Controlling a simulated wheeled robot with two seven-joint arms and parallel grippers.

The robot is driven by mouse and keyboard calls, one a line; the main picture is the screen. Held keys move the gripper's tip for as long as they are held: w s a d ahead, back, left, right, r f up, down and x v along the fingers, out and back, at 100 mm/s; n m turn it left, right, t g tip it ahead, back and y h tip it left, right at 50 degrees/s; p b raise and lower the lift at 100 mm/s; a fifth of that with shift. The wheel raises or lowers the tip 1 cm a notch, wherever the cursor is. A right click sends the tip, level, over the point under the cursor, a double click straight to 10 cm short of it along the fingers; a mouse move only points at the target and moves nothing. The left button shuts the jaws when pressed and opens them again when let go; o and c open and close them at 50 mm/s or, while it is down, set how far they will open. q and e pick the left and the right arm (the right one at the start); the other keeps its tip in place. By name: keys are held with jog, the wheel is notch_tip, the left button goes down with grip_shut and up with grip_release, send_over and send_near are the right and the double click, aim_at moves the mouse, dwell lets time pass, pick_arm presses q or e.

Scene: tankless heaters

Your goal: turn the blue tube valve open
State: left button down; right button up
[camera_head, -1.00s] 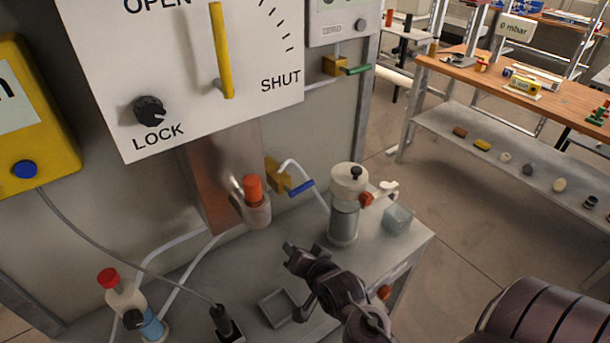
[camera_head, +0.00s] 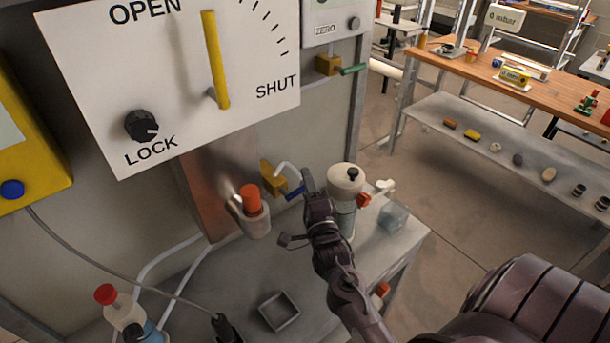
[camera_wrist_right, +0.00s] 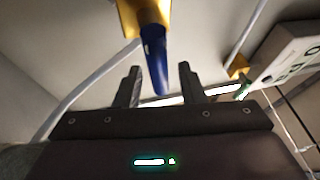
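The blue valve handle (camera_head: 295,193) sticks out of a brass valve body (camera_head: 271,178) on the wall panel, beside a pale hose. It also shows in the right wrist view (camera_wrist_right: 155,62), pointing down from the brass body. My right gripper (camera_head: 297,208) is open at the valve. In the right wrist view the blue handle hangs between the two spread fingers (camera_wrist_right: 159,82), with a gap on each side and no clear contact. My left gripper is not in view.
A white canister (camera_head: 345,180) with a red tap stands just right of my gripper. A red-capped holder (camera_head: 251,205) is to the left. A green-handled valve (camera_head: 352,69) is higher up. A small open tray (camera_head: 279,311) lies on the grey bench below.

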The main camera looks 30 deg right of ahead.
jog(key=shift+w+d+r, duration=0.15)
jog(key=shift+w+d, duration=0.1)
jog(key=shift+w, duration=0.4)
grip_shut()
